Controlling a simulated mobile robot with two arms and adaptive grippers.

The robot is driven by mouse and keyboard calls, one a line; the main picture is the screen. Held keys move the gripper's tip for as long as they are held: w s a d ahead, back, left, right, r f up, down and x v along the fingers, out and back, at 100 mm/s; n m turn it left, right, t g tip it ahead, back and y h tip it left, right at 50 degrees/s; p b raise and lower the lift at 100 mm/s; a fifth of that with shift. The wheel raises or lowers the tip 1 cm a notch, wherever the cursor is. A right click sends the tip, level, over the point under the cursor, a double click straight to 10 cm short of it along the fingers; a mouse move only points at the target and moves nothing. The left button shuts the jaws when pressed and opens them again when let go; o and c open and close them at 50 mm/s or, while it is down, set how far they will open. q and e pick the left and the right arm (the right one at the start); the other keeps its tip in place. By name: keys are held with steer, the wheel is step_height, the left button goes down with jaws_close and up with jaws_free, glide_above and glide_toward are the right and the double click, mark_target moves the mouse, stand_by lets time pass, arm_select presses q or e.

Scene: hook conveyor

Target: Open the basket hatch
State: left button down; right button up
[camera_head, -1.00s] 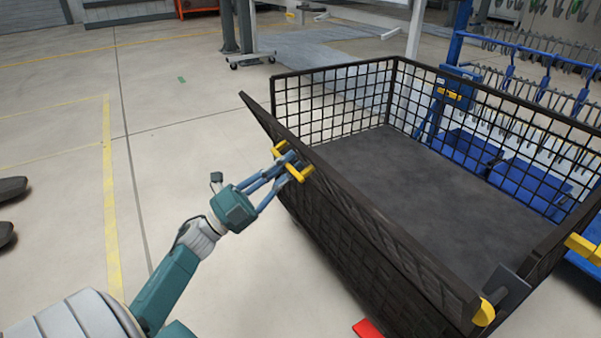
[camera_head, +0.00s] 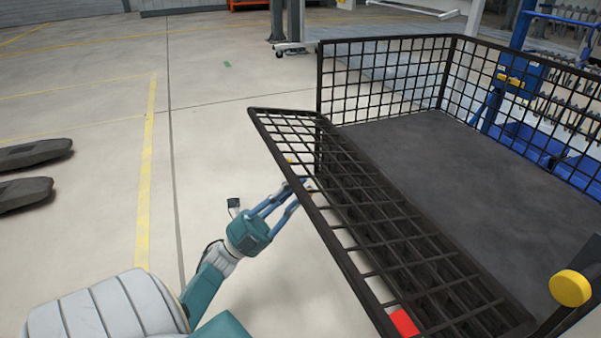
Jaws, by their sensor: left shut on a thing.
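The basket (camera_head: 448,40) is a black wire-mesh box with a dark flat floor (camera_head: 450,165). Its hatch (camera_head: 345,262) is the mesh panel on the side nearest my left arm. The hatch is tilted outward and down, away from the basket's opening. My right gripper is not in view.
A yellow round knob (camera_head: 570,288) sits at the basket's near right corner. A red object (camera_head: 404,322) shows through the hatch mesh. Dark forks (camera_head: 35,153) lie at the far left. Blue bins and hook racks stand behind the basket.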

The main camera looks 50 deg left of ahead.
arm_select(q)
steer(key=shift+w+f+b, duration=0.2)
steer(key=shift+f+b, duration=0.5)
steer(key=shift+f, duration=1.05)
steer(key=c, duration=1.7)
jaws_free()
steer(key=shift+d, duration=0.1)
steer(key=shift+o, duration=0.2)
steer(key=v, duration=1.2)
